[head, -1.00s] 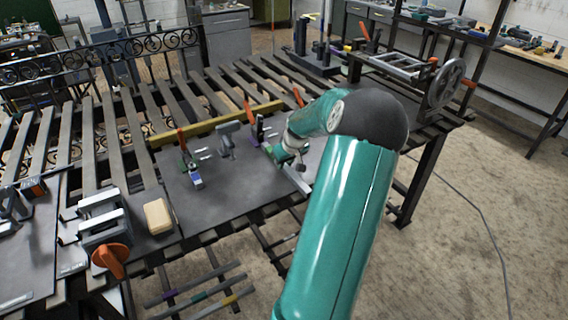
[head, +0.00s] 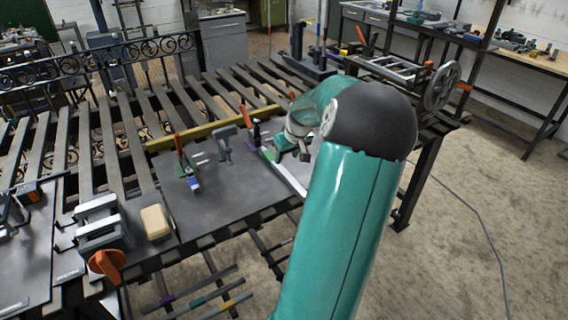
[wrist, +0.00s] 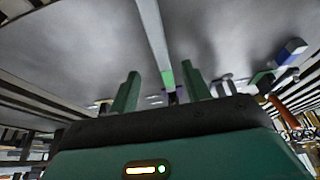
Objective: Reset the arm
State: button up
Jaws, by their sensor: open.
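My teal arm spans the right middle of the head view, its dark elbow bent over the bench. My gripper shows in the wrist view (wrist: 161,85), with its two green fingers apart. A pale bar (wrist: 151,35) with a green end runs down toward the space between them; I cannot tell whether it touches either finger. In the head view the pale bar (head: 284,172) lies on the dark plate (head: 235,190), and my arm partly hides the gripper.
Upright clamps with orange handles (head: 180,142) and a grey clamp (head: 224,140) stand on the plate. A yellow bar (head: 165,141) lies behind them. A tan block (head: 155,222) and an orange knob (head: 107,264) are at left. A handwheel (head: 444,86) stands at right. Open floor lies right of the bench.

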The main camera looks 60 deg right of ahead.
jog(key=v, duration=0.6)
